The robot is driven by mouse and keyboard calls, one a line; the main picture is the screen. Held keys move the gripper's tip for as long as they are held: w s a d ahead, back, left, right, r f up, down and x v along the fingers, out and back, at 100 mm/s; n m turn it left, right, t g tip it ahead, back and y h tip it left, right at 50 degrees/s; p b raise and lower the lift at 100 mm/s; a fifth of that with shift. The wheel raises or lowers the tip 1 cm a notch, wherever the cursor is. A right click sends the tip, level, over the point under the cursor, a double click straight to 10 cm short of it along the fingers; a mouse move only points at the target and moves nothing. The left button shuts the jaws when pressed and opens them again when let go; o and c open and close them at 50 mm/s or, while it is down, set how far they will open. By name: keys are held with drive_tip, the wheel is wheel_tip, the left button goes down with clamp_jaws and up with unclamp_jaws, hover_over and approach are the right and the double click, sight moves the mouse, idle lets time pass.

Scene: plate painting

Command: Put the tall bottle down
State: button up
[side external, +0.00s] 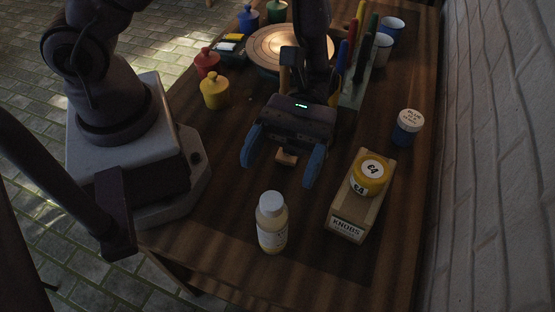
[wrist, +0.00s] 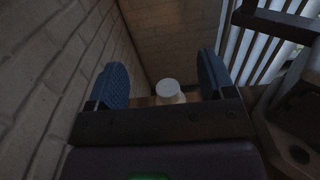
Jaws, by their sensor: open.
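The tall bottle (side external: 271,222) stands upright on the wooden table near its front edge, with a white cap and a pale label. My gripper (side external: 281,172) is open and empty, behind the bottle and apart from it in the side view. Its two blue fingers are spread wide. In the wrist view the bottle's white cap (wrist: 168,88) shows beyond and between the fingers of my gripper (wrist: 165,85). Most of the bottle's body is hidden there.
A wooden box marked KNOBS (side external: 348,222) carries a yellow tin (side external: 369,177) to the right. A blue jar with a white lid (side external: 407,128) stands behind it. A round turntable (side external: 283,45), red pot (side external: 206,62) and yellow pot (side external: 214,91) are further back. Clear table surrounds the bottle.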

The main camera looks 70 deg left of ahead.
drive_tip(key=a+r+m+t+y, duration=0.9)
drive_tip(key=a+r+t+y, duration=0.3)
drive_tip(key=a+r+t, duration=0.5)
drive_tip(key=a+t, duration=0.1)
drive_tip(key=a, duration=0.2)
drive_tip(key=shift+r+y, duration=0.15)
drive_tip(key=shift+y, duration=0.25)
